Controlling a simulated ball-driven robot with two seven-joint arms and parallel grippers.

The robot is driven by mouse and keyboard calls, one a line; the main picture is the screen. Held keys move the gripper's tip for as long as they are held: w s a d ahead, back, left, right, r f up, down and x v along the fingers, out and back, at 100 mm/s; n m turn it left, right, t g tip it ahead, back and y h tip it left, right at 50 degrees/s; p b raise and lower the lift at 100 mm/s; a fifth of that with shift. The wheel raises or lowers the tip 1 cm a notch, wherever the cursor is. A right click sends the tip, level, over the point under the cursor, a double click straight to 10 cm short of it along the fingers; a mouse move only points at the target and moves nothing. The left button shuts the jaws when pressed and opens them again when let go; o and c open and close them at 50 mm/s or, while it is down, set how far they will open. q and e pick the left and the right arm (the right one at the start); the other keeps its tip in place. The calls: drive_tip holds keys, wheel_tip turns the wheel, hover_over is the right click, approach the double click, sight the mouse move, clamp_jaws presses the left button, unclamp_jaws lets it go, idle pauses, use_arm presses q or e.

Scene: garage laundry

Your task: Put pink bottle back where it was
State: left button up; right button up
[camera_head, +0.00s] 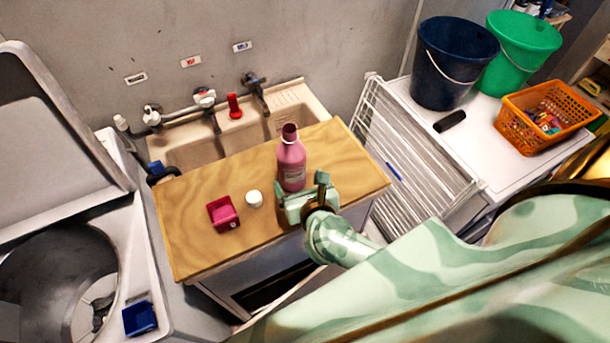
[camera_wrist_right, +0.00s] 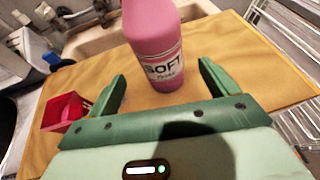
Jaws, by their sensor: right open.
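The pink bottle (camera_head: 291,164) stands upright on the wooden board (camera_head: 180,245) in front of the sink. It has no cap on its neck in the head view. In the right wrist view the bottle (camera_wrist_right: 155,45) stands just beyond my fingertips, its top cut off by the frame edge. My right gripper (camera_head: 305,194) is open, on the near side of the bottle. A white cap (camera_head: 254,198) lies left of the gripper. My left gripper is not in view.
A small red container (camera_head: 223,213) sits on the board, left of the cap. A red object (camera_head: 234,106) stands on the sink's back edge. A white drying rack (camera_head: 415,155) is at the right. An open washing machine (camera_head: 60,270) is at the left.

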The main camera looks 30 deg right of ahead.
drive_tip(key=v, duration=0.4)
drive_tip(key=shift+r, duration=0.1)
